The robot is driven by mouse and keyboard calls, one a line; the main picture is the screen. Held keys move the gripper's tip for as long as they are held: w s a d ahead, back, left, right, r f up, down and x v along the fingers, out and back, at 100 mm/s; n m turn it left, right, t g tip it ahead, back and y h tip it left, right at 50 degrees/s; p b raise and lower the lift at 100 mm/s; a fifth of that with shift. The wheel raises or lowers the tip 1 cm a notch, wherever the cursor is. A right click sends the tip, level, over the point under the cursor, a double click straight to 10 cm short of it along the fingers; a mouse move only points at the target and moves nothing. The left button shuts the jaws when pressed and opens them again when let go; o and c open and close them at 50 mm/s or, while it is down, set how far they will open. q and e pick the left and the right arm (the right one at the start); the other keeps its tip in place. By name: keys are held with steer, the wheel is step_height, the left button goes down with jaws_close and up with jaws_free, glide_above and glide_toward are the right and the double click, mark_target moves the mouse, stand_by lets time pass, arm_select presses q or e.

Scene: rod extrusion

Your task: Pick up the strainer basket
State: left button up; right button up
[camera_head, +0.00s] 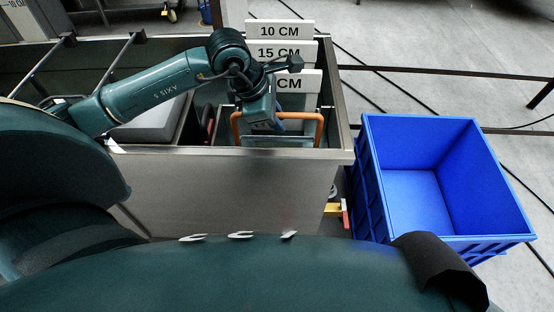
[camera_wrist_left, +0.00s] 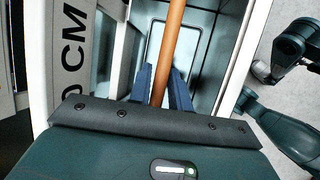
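The strainer basket shows as an orange handle (camera_head: 320,130) standing in the right end of the metal tank. Its lower part is mostly hidden by the tank wall and my gripper. My left gripper (camera_head: 276,122) is down at the handle's top bar. In the left wrist view, the orange bar (camera_wrist_left: 170,45) runs between the two dark blue fingers (camera_wrist_left: 163,88). The fingers stand apart, with a narrow gap visible beside the bar, so I see no firm grip. My right gripper is not in view.
The metal tank (camera_head: 230,185) has a raised rim around the basket. White depth signs (camera_head: 280,30) stand behind it. An empty blue crate (camera_head: 410,200) is on the floor to the right. A grey box (camera_head: 150,122) sits in the tank's left part. Dark rails cross behind the crate.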

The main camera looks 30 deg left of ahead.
arm_select(q)
jaws_close()
steer(key=shift+r, duration=0.15)
